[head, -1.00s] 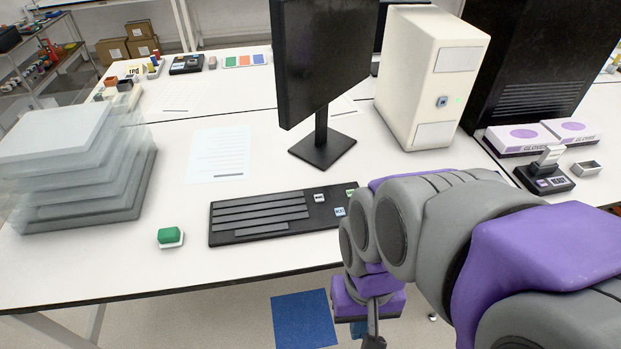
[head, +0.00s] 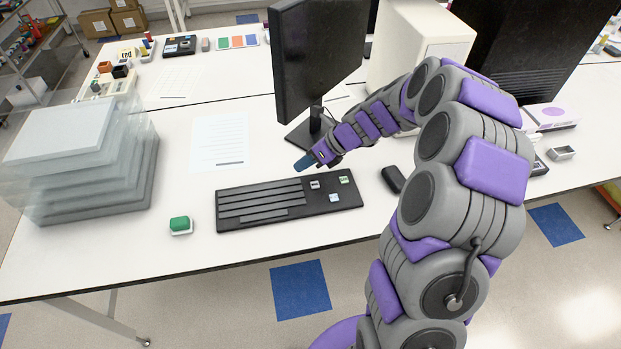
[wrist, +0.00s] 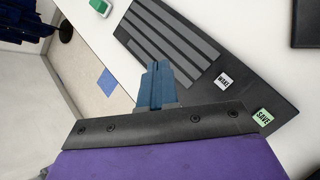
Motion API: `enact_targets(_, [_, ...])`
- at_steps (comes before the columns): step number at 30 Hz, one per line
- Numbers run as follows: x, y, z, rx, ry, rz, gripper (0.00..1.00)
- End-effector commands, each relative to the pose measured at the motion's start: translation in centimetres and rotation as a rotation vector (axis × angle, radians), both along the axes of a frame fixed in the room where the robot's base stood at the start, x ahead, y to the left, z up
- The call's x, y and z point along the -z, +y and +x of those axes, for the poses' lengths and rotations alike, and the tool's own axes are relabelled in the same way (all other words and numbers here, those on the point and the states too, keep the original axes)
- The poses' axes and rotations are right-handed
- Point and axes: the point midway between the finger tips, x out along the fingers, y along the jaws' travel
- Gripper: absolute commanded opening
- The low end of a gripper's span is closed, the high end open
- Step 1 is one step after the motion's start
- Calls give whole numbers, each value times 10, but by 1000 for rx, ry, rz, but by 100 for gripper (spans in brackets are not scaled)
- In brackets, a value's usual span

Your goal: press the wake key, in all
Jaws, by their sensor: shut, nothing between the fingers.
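The wake key (head: 314,184) is a small whitish key on the right part of the black keyboard (head: 262,219). In the wrist view the wake key (wrist: 223,81) reads WAKE and lies to the right of my fingers. My gripper (head: 303,163) is shut and empty, its blue fingertips over the far edge of the keyboard, near the wake key. In the wrist view my gripper (wrist: 157,80) shows its closed fingers apart from the wake key. A green SAVE key (head: 344,180) and a pale blue key (head: 334,197) sit nearby; the pale blue one is not visible in the wrist view.
A monitor (head: 318,55) stands behind the keyboard. A black mouse (head: 393,178) lies to its right. A green button on a white base (head: 180,224) sits to its left, with stacked clear trays (head: 70,170) further left. A paper sheet (head: 219,143) lies behind.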

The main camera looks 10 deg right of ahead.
Motion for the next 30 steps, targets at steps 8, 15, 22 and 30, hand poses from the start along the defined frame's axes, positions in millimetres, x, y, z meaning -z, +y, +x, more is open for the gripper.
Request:
enact_targets(8, [23,-37,39,316,160,99,0])
enact_targets(15, [26,-32,42,347,174,101,0])
enact_targets(22, [27,-38,42,344,175,106,0])
enact_targets(30, [40,-42,42,343,174,109,0])
